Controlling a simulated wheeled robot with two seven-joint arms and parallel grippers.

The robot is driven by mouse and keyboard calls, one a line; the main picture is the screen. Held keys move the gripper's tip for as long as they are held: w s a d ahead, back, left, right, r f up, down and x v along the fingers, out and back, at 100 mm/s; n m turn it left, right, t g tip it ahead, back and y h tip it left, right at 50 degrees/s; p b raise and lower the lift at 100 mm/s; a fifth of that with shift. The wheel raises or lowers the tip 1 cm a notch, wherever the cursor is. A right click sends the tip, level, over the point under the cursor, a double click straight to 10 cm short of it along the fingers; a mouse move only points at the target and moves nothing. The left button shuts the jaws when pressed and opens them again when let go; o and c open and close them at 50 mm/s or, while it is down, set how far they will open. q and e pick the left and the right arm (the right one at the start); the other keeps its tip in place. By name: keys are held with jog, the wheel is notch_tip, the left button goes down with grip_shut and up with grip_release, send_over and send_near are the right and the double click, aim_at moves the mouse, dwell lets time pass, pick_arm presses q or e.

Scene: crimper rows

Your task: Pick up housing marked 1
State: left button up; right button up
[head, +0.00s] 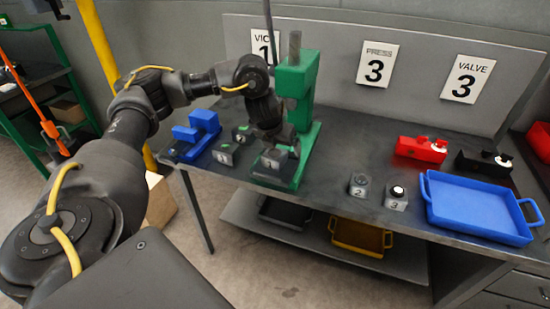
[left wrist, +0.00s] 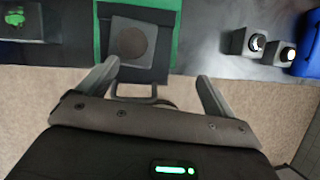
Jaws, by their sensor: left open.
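The housing marked 1 (head: 274,159) is a grey block that sits on the base of the green press (head: 302,80). In the left wrist view this housing (left wrist: 133,42) shows a dark round top, ahead of the fingers and nearer the left one. My left gripper (head: 284,143) is close above and beside the housing at the press, partly hidden by its own wrist. In the left wrist view the gripper (left wrist: 157,70) is open with nothing between its fingers. My right gripper does not show.
Housings marked 2 (head: 358,186) and 3 (head: 396,198) stand to the right, by a blue tray (head: 478,208). Green-topped blocks (head: 226,154) and a blue vice (head: 197,132) are left of the press. A red valve (head: 421,149) and a black one (head: 484,163) stand behind the tray.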

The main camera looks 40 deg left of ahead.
aim_at(275, 153)
pick_arm(q)
jog(key=s+a+r, duration=0.1)
jog(key=a+r, duration=0.1)
jog(key=a, duration=0.2)
jog(key=shift+g+y, duration=0.3)
jog(key=shift+b+x, duration=1.05)
jog(key=shift+x, duration=2.2)
jog(key=x, duration=0.4)
jog(key=shift+w+b, duration=0.2)
jog(key=shift+b, duration=0.2)
jog(key=shift+r, duration=0.1)
jog(key=shift+c, duration=1.2)
jog(key=c, duration=1.3)
jog(key=shift+r, duration=0.1)
